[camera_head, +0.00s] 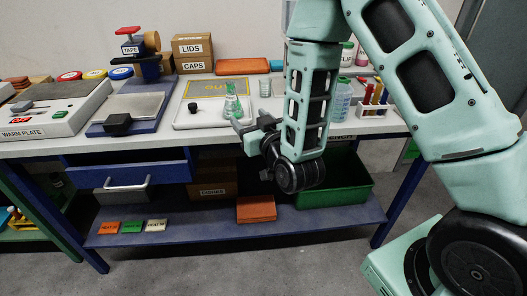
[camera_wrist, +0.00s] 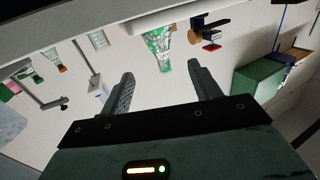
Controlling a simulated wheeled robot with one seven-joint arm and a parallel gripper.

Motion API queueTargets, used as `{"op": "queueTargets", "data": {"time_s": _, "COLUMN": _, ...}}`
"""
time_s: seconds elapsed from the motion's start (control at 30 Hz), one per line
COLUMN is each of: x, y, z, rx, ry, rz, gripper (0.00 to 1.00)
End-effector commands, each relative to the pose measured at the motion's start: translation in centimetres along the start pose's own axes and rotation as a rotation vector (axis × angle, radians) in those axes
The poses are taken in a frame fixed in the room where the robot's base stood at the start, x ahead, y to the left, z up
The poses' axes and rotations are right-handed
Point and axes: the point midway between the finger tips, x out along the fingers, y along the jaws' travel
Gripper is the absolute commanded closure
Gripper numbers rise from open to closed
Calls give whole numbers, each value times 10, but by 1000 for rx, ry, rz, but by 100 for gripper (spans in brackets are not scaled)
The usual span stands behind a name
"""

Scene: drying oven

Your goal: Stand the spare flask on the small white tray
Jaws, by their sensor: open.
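A clear conical flask with green contents (camera_head: 232,107) stands upright on the bench, over a pale, white-edged tray or board (camera_head: 184,124) with a yellow "OUT" marking. I cannot tell whether this is the spare flask or the small white tray. My gripper (camera_head: 250,126) is at the bench's front edge, just right of and nearer than the flask. In the wrist view my gripper (camera_wrist: 160,84) is open with nothing between its fingers. A green-patterned flask-like thing (camera_wrist: 157,40) shows beyond the fingertips, apart from them.
A black stopper-like piece (camera_head: 193,106) lies left of the flask; a glass beaker (camera_head: 265,87) stands behind right. A blue bottle (camera_head: 341,100) and tube rack (camera_head: 374,97) stand farther right. A blue scale-like device (camera_head: 130,110) is left. A drawer (camera_head: 125,178) is below the bench.

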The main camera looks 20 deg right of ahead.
Motion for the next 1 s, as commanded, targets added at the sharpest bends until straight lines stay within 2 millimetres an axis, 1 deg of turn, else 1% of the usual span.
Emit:
{"op": "queueTargets", "data": {"time_s": 0.07, "x": 0, "y": -4, "z": -1, "rx": 4, "ry": -15, "rz": -10, "gripper": 38}}
{"op": "queueTargets", "data": {"time_s": 0.13, "x": 1, "y": -12, "z": -1, "rx": 11, "ry": -56, "rz": -34, "gripper": 38}}
{"op": "queueTargets", "data": {"time_s": 0.27, "x": -4, "y": -42, "z": 2, "rx": 25, "ry": -211, "rz": -120, "gripper": 38}}
{"op": "queueTargets", "data": {"time_s": 0.3, "x": -9, "y": -54, "z": 4, "rx": 26, "ry": -272, "rz": -154, "gripper": 38}}
{"op": "queueTargets", "data": {"time_s": 0.37, "x": -20, "y": -71, "z": 6, "rx": 22, "ry": -370, "rz": -205, "gripper": 38}}
{"op": "queueTargets", "data": {"time_s": 0.4, "x": -28, "y": -82, "z": 7, "rx": 17, "ry": -436, "rz": -238, "gripper": 38}}
{"op": "queueTargets", "data": {"time_s": 0.47, "x": -44, "y": -96, "z": 8, "rx": 4, "ry": -536, "rz": -285, "gripper": 38}}
{"op": "queueTargets", "data": {"time_s": 0.57, "x": -77, "y": -115, "z": 9, "rx": -33, "ry": -700, "rz": -357, "gripper": 38}}
{"op": "queueTargets", "data": {"time_s": 0.6, "x": -92, "y": -121, "z": 8, "rx": -52, "ry": -766, "rz": -383, "gripper": 38}}
{"op": "queueTargets", "data": {"time_s": 0.67, "x": -116, "y": -127, "z": 7, "rx": -85, "ry": -864, "rz": -419, "gripper": 38}}
{"op": "queueTargets", "data": {"time_s": 0.73, "x": -146, "y": -131, "z": 4, "rx": -132, "ry": -977, "rz": -454, "gripper": 38}}
{"op": "queueTargets", "data": {"time_s": 0.83, "x": -191, "y": -129, "z": -2, "rx": -209, "ry": -1134, "rz": -491, "gripper": 38}}
{"op": "queueTargets", "data": {"time_s": 0.9, "x": -221, "y": -123, "z": -8, "rx": -263, "ry": -1236, "rz": -503, "gripper": 38}}
{"op": "queueTargets", "data": {"time_s": 1.0, "x": -257, "y": -113, "z": -16, "rx": -336, "ry": -1353, "rz": -509, "gripper": 38}}
